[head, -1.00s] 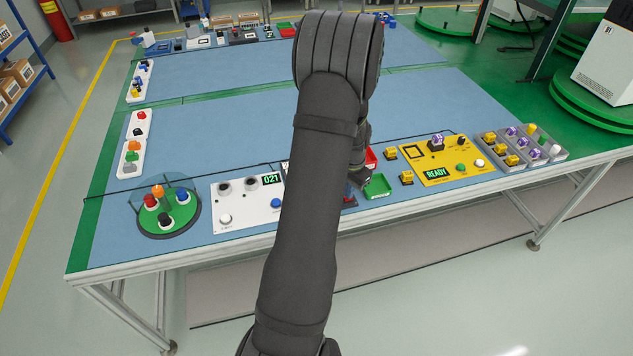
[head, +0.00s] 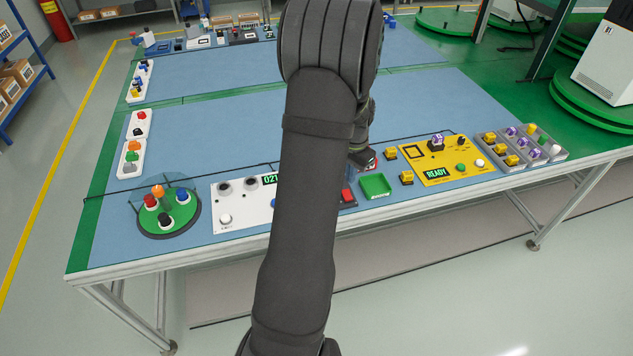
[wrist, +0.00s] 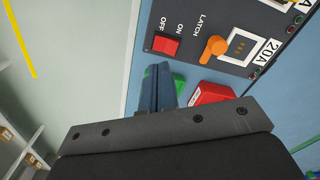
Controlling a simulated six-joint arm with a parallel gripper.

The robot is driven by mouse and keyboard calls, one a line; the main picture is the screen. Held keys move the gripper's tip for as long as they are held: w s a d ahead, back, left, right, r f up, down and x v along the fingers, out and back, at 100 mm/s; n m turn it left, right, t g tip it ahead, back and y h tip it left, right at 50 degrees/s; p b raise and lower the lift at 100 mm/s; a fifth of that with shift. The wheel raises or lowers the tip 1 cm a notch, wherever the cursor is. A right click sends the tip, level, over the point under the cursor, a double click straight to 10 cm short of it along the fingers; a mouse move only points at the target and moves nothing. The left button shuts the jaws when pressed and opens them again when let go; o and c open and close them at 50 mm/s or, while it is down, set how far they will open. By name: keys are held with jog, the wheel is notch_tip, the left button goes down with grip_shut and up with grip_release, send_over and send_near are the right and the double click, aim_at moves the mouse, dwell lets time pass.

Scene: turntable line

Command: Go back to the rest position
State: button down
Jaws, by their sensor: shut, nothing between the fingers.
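My gripper (head: 361,162) is above the table near its front edge, partly hidden behind my own arm in the head view. In the wrist view its fingers (wrist: 157,85) are together with nothing between them. Below it the wrist view shows a dark panel (wrist: 228,62) with a red OFF/ON switch (wrist: 166,46) and an orange latch lever (wrist: 213,48). The green tray (head: 375,185) is just in front of the gripper in the head view and looks empty. A red tray (wrist: 210,93) lies beside the fingers in the wrist view.
A white panel (head: 240,215) and a round green turntable (head: 145,219) stand left of my arm. A yellow panel (head: 465,172) reading READY and a grey tray (head: 549,150) of parts are at the right. The blue tabletop (head: 220,130) is clear in the middle.

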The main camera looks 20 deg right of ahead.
notch_tip(320, 180, down, 7)
dwell(0.8)
jog(key=shift+r, duration=0.15)
jog(key=shift+r, duration=4.2)
jog(key=s+d+f+m+t+y, duration=0.2)
jog(key=s+d+m+t+y, duration=0.1)
jog(key=s+m, duration=0.3)
jog(key=shift+d+f+m+y, duration=0.15)
jog(key=shift+d+m+y, duration=0.65)
jog(key=shift+m, duration=0.6)
